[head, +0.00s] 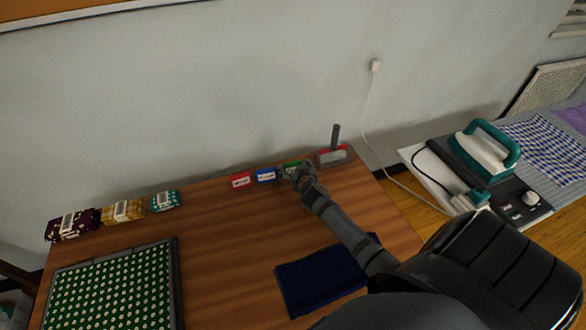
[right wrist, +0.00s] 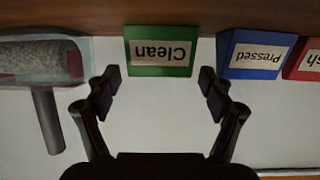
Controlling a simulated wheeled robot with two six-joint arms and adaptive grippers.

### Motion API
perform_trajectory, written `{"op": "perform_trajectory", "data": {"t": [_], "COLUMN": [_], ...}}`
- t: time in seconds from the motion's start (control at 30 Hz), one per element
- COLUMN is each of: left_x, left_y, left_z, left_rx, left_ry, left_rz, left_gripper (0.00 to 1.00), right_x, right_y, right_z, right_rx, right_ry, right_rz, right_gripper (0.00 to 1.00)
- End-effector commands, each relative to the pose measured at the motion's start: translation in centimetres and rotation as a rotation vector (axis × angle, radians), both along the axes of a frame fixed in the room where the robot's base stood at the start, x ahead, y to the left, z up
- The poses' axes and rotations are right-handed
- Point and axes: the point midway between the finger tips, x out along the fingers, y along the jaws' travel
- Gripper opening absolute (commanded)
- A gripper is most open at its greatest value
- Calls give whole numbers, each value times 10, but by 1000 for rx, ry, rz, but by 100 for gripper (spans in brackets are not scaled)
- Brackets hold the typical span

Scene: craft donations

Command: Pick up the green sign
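The green sign (right wrist: 160,51) is a small block with a white label reading "Clean"; it shows upside down in the right wrist view. In the head view the green sign (head: 292,163) stands near the back edge of the wooden table, partly hidden by my gripper. My right gripper (right wrist: 162,82) is open, with its fingertips on either side of the sign's width and a little short of it, apart from it. In the head view my right gripper (head: 290,174) is right at the sign. My left gripper is not in view.
A blue sign (head: 265,175) and a red sign (head: 240,181) stand left of the green one. A lint roller in a tray (head: 333,156) stands to its right. A dark blue folded cloth (head: 318,281) lies under my arm. The wall is close behind.

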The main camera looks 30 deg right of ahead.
Motion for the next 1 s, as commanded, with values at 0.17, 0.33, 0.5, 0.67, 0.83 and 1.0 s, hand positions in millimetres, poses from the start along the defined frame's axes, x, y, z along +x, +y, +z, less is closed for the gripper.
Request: {"op": "perform_trajectory", "data": {"t": [0.17,0.33,0.5,0.67,0.83,1.0], "left_x": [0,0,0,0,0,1], "left_y": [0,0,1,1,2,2], "left_z": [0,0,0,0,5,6], "left_rx": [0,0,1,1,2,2], "left_ry": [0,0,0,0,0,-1], "left_rz": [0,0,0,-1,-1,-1], "left_gripper": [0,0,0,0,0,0], "right_x": [0,0,0,0,-27,-70], "right_y": [0,0,0,0,7,17], "right_z": [0,0,3,22,65,99], "right_rx": [0,0,-1,-2,-5,-5], "right_ry": [0,0,-2,-5,0,5], "right_rz": [0,0,0,1,4,5], "right_gripper": [51,43,43,43,43,43]}}
